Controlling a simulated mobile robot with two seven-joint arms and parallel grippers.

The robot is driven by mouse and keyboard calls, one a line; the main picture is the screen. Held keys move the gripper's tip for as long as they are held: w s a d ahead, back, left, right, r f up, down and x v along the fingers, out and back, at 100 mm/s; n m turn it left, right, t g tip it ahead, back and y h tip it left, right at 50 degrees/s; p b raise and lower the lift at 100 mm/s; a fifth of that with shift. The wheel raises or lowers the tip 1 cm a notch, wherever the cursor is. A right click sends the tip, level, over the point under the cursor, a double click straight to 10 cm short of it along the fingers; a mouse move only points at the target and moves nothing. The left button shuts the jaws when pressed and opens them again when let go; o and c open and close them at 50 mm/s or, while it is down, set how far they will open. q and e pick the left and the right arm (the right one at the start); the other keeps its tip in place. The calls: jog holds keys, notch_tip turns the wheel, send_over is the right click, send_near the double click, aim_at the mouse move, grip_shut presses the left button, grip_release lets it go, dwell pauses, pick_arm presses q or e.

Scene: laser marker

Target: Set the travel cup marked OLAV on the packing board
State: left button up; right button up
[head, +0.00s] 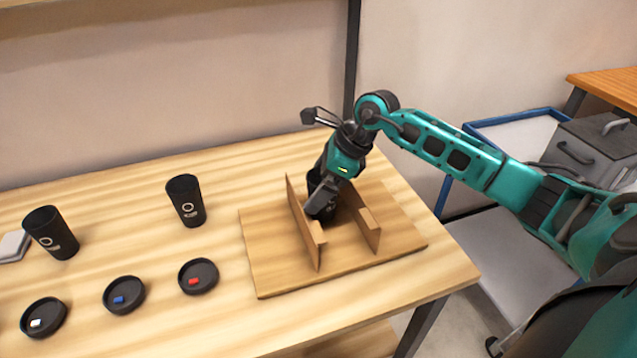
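The packing board (275,278) lies at the right end of the table, with upright wooden walls. My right gripper (322,203) points down between these walls. A black cup (313,184) shows partly behind its grey finger, low between the walls. The finger and wall hide most of this cup and any name on it. I cannot tell whether the fingers grip it. Two more black cups stand upright left of the board, one near it (187,203) and one farther left (52,234). Each bears a pale ring with small lettering, too small to read. My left gripper is not in view.
Three round black lids or dishes lie along the front, with a red piece (199,276), a blue piece (124,295) and a white piece (44,317). A pale block (13,246) lies at the left edge. A grey case (590,150) stands off the table at right.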

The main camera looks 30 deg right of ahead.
jog(key=shift+r, duration=0.1)
jog(key=shift+r, duration=0.2)
jog(key=v, duration=1.1)
jog(key=shift+s+d+r, duration=0.15)
jog(key=shift+s+r, duration=0.05)
jog(key=shift+r, duration=0.15)
